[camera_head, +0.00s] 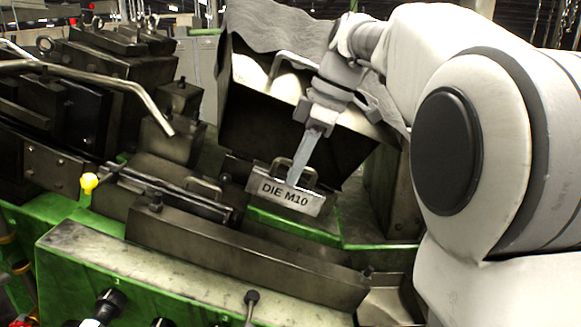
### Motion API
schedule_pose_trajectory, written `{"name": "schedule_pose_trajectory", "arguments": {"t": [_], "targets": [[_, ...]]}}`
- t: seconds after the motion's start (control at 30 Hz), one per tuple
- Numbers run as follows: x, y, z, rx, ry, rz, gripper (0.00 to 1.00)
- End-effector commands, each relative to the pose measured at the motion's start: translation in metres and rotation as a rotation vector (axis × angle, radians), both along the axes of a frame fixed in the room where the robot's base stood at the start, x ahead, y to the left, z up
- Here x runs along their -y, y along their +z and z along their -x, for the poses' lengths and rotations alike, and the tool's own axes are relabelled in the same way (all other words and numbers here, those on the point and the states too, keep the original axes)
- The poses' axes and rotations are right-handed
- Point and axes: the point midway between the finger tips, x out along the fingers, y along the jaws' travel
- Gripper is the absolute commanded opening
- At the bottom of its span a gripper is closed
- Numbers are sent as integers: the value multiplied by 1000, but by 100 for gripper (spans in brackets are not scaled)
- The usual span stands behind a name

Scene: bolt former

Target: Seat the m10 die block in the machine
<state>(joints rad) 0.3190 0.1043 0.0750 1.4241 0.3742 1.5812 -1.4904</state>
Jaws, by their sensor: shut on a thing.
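The die block (291,196) is a grey metal block with a front plate marked "DIE M10" and a loop handle on top. It sits low in the middle of the machine, tilted slightly down to the right in the picture. My gripper (296,176) reaches down from the upper right and is shut on the block's handle. The block appears at the green-edged ledge (295,222) of the machine (200,262). Whether it rests fully on the ledge or is held just above it, I cannot tell. The block's underside and back are hidden.
An open dark hood (290,125) with a pale handle stands behind the block. A long dark bar (245,257) runs across the front. My arm fills the right side.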

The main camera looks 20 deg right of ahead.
Motion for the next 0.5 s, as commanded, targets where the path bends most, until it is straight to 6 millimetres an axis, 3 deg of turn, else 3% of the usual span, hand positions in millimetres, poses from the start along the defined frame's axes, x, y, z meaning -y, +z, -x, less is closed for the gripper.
{"name": "schedule_pose_trajectory", "arguments": {"t": [0.5], "targets": [[-8, -18, -2, 6, 1, -1, 0]]}}
